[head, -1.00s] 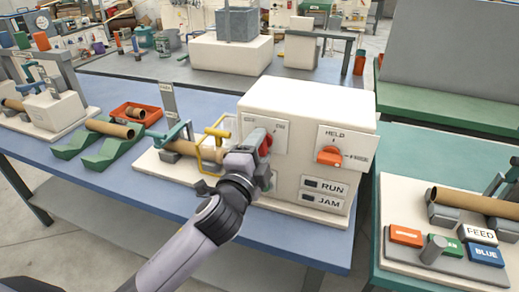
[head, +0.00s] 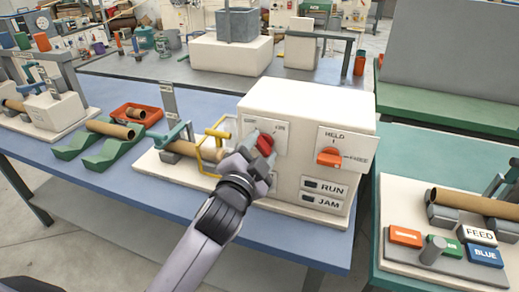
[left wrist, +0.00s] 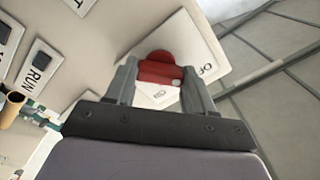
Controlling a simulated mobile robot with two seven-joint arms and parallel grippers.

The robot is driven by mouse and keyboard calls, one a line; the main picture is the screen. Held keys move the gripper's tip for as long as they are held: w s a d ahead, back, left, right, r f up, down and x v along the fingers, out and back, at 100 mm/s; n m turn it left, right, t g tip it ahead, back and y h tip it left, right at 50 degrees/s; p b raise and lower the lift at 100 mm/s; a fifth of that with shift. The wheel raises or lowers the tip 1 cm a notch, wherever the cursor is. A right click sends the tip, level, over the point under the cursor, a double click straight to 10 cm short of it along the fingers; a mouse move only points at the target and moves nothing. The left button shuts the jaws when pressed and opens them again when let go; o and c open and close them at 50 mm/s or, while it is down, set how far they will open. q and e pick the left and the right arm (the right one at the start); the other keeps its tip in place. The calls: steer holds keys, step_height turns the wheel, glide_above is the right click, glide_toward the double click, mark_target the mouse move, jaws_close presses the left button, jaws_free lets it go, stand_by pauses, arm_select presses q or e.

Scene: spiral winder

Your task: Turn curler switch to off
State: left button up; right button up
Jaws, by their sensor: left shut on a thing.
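The red curler switch (head: 265,145) is a knob on a white plate (head: 276,128) on the front of the cream machine box (head: 300,97). My left gripper (head: 259,148) is shut on the red switch, reaching it from below. In the left wrist view the red switch (left wrist: 158,70) sits between the two grey fingers of my left gripper (left wrist: 160,80). Lettering starting "OF" shows beside the right finger there; a second label below the knob is partly hidden. In the head view the plate's labels are too small to read. My right gripper is out of view.
An orange selector (head: 329,157) marked HELD and FREE sits to the right on the same box, above the RUN plate (head: 325,188) and JAM plate (head: 322,201). A yellow wire guard (head: 213,147) and a cardboard tube (head: 190,148) stand close on the left.

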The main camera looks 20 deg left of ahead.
arm_select(q)
steer(key=o, duration=1)
steer(key=shift+o, duration=0.2)
steer(key=shift+s, duration=0.1)
steer(key=s, duration=0.7)
steer(key=shift+b, duration=0.4)
steer(key=shift+a, duration=0.1)
steer(key=s+a+f+n+g, duration=0.1)
steer(key=s+f+n+g, duration=0.1)
steer(key=s+f, duration=0.3)
steer(key=s+a+f+n+g+h, duration=0.1)
steer(key=s+f, duration=0.5)
steer(key=f, duration=0.8)
steer(key=s+a+f+n+g, duration=0.2)
steer(key=s+f+n+g, duration=0.2)
steer(key=f, duration=0.6)
steer(key=shift+s+a+n+h, duration=0.15)
steer(key=shift+s+n+h, duration=0.2)
steer(key=shift+s, duration=0.8)
